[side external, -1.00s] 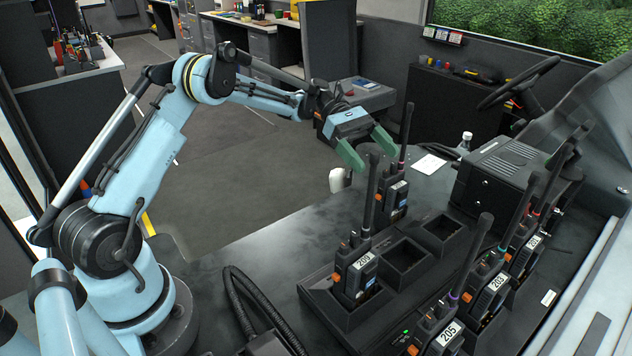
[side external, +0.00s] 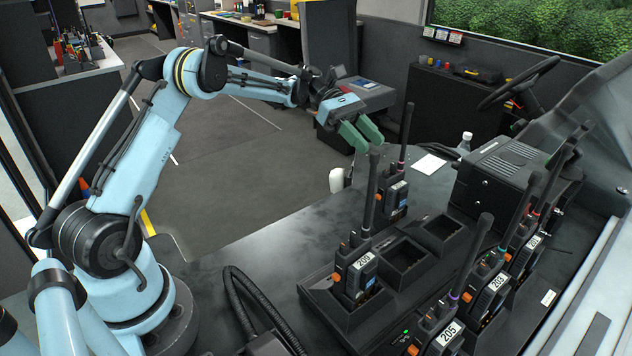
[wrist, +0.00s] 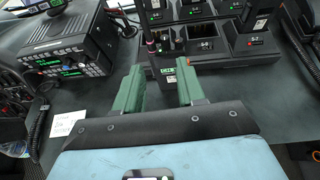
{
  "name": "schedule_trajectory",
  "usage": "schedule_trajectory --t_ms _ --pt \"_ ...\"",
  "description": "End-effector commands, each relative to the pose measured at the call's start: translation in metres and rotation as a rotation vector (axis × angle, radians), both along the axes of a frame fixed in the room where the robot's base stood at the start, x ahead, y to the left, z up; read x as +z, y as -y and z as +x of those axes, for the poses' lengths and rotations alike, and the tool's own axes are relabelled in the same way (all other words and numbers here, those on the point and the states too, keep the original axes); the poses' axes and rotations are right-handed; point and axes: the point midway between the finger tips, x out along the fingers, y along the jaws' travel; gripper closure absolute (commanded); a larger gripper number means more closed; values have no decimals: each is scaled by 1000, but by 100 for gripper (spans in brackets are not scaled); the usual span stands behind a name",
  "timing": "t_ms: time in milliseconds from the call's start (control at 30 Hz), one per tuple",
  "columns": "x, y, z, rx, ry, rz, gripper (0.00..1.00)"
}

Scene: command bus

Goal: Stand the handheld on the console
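A black handheld radio (side external: 393,197) with a tall antenna stands upright at the far end of the charger bank, close to its edge. Its base is partly hidden by another radio's antenna, so I cannot tell whether it touches the bank. The dark console top (side external: 275,245) lies below.
The charger bank (side external: 335,318) has empty pockets and holds radio 209 (side external: 355,272). Radios 205 (side external: 440,330), 203 (side external: 487,290) and 201 (side external: 527,250) stand to the right with tall antennas. A black box unit (side external: 510,165) and a white card (side external: 429,164) lie behind. A coiled cord (side external: 245,300) is in front.

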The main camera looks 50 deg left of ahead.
Motion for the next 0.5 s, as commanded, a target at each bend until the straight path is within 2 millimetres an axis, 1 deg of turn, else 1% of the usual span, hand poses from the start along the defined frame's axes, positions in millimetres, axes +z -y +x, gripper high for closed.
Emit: schedule_trajectory --t_ms 100,267,367,500 --pt "20 13 3 104 -10 24 61" --pt "47 29 3 286 -23 56 61" --pt "61 38 -1 396 -28 65 61" --pt "77 46 -11 550 -27 70 61"
